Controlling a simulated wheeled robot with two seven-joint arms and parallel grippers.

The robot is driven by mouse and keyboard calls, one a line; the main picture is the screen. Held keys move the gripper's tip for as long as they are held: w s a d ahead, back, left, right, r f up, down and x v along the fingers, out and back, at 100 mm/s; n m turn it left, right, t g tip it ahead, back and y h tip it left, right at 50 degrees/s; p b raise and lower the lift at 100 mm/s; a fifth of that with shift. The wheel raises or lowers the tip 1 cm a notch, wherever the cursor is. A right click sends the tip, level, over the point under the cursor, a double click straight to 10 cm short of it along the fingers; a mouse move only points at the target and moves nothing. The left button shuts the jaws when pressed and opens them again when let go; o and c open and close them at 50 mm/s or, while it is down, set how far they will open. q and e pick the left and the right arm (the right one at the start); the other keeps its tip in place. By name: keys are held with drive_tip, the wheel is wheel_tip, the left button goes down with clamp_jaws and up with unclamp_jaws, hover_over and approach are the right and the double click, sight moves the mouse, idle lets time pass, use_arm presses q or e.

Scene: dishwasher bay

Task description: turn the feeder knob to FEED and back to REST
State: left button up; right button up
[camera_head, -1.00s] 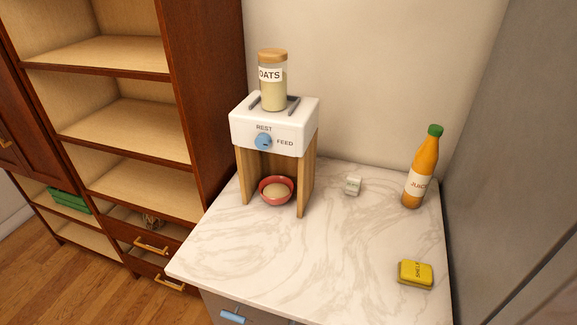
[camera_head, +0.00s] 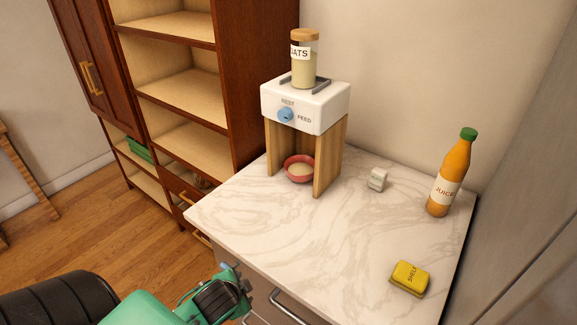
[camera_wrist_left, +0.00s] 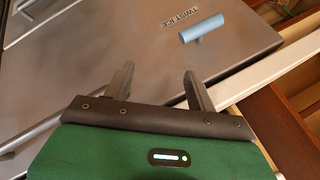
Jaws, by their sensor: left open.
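The feeder (camera_head: 325,110) is a white box on wooden side panels, standing at the back left of the marble counter. Its blue round knob (camera_head: 286,115) is on the front, below the word REST and left of the word FEED. I cannot clearly tell which way its mark points. An oats jar (camera_head: 304,65) stands on top. A red bowl (camera_head: 287,174) with oats sits beneath. My left gripper (camera_head: 240,284) is low in front of the counter, well apart from the knob. In the left wrist view its two fingers (camera_wrist_left: 160,84) are apart and empty. My right gripper is not in view.
A juice bottle (camera_head: 450,175), a small white block (camera_head: 377,180) and a yellow tin (camera_head: 409,278) stand on the counter (camera_head: 300,235). A blue bar handle (camera_wrist_left: 201,28) on a grey front is close beyond the left fingers. A wooden shelf unit (camera_head: 222,80) stands at left.

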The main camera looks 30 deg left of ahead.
use_arm(q)
drive_tip(key=a+r+m, duration=0.1)
drive_tip(key=r, duration=0.1)
drive_tip(key=w+a+r+t, duration=0.1)
drive_tip(key=r, duration=0.2)
drive_tip(key=w+a+r+m+t, duration=0.1)
drive_tip(key=r, duration=0.2)
drive_tip(key=shift+w+r+m+y, duration=0.1)
drive_tip(key=shift+r+m+y, duration=0.15)
drive_tip(key=shift+m+y, duration=0.05)
drive_tip(key=m+t+h, duration=0.5)
drive_tip(key=m+t, duration=0.4)
drive_tip(key=m, duration=1)
approach(282, 116)
drive_tip(key=s, duration=0.5)
drive_tip(key=shift+w+d+r+p, duration=0.15)
drive_tip(key=shift+w+p, duration=1)
drive_tip(key=shift+w, duration=1.85)
drive_tip(key=shift+w+d+p, duration=0.2)
drive_tip(key=shift+w+p, duration=0.9)
drive_tip(key=shift+w, duration=2.7)
drive_tip(key=c, duration=1)
